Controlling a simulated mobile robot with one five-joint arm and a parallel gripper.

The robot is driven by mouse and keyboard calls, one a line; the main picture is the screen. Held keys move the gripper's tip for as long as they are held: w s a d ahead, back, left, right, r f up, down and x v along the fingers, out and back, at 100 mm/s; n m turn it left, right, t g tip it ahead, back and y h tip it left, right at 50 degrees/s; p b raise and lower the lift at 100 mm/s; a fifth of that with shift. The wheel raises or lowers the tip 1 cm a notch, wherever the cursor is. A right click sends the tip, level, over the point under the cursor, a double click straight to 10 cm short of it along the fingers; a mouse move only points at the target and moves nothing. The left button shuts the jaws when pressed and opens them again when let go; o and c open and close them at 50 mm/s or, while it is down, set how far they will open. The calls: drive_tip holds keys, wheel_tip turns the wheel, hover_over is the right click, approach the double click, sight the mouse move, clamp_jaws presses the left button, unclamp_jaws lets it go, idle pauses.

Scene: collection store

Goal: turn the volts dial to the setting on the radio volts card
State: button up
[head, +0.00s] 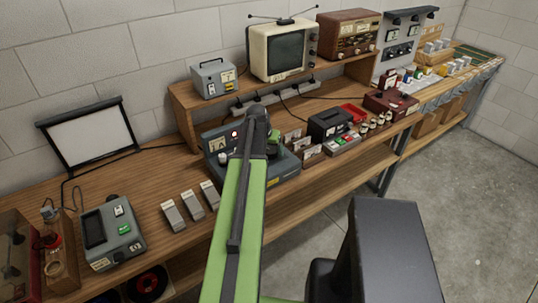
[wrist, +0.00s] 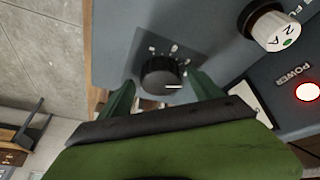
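A black round dial (wrist: 160,80) with a white pointer line sits on the grey-blue panel (wrist: 212,28) of a bench unit, with pale marks around part of it. I cannot read its label, so I cannot tell if it is the volts dial. My gripper (wrist: 158,86) is open, with one green finger on each side of the dial and a small gap showing at each side. In the head view my arm hides much of the unit (head: 284,168) and the dial. Small white cards (head: 292,138) stand right of the unit; their writing is too small to read.
A cream knob (wrist: 272,26) with letters and a lit red power lamp (wrist: 308,91) share the panel. A black box (head: 328,123) and a row of small items stand to the right. Several grey blocks (head: 191,205) lie left of the unit on the wooden bench (head: 150,170).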

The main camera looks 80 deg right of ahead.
drive_tip(key=p+v, duration=1.6)
drive_tip(key=v, duration=0.1)
drive_tip(key=shift+r, duration=0.2)
drive_tip(key=shift+a, duration=0.1)
